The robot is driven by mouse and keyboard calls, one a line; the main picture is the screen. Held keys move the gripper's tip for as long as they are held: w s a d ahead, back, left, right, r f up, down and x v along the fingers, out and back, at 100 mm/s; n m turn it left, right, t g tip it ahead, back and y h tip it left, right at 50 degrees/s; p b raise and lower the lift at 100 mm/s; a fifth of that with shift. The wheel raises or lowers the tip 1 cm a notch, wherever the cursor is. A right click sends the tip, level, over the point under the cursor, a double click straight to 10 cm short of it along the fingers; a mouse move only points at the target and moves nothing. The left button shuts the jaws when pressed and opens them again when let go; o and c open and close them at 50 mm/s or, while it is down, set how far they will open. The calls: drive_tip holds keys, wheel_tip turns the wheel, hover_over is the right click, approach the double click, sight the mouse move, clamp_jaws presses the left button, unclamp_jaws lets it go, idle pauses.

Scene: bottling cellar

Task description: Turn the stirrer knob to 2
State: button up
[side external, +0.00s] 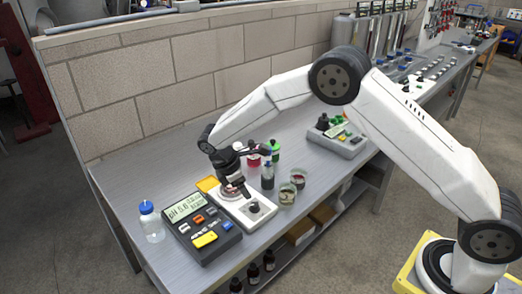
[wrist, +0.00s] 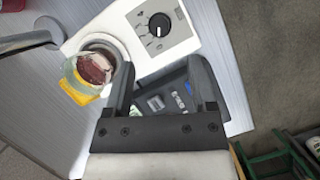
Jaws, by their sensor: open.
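The white stirrer (wrist: 100,30) lies at the top of the wrist view, and at the table's front in the side view. Its round black knob (wrist: 159,25) sits on a grey panel with small markings and shows a white pointer line; I cannot read the numbers. The knob also shows in the side view (side external: 254,207). In the side view my gripper (side external: 231,183) is above the stirrer, beside the knob.
A dark pH meter (side external: 202,226) stands left of the stirrer, with a blue-capped bottle (side external: 150,222) beyond it. Small jars (side external: 288,194) and bottles stand close on the right. A grey device (side external: 338,137) stands farther back. The block wall (side external: 180,65) runs behind the table.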

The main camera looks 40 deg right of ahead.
sight(254, 204)
drive_tip(key=shift+w+f, duration=0.1)
drive_tip(key=shift+f, duration=0.1)
drive_tip(key=shift+x, duration=3.8)
drive_tip(key=shift+r, duration=0.1)
clamp_jaws()
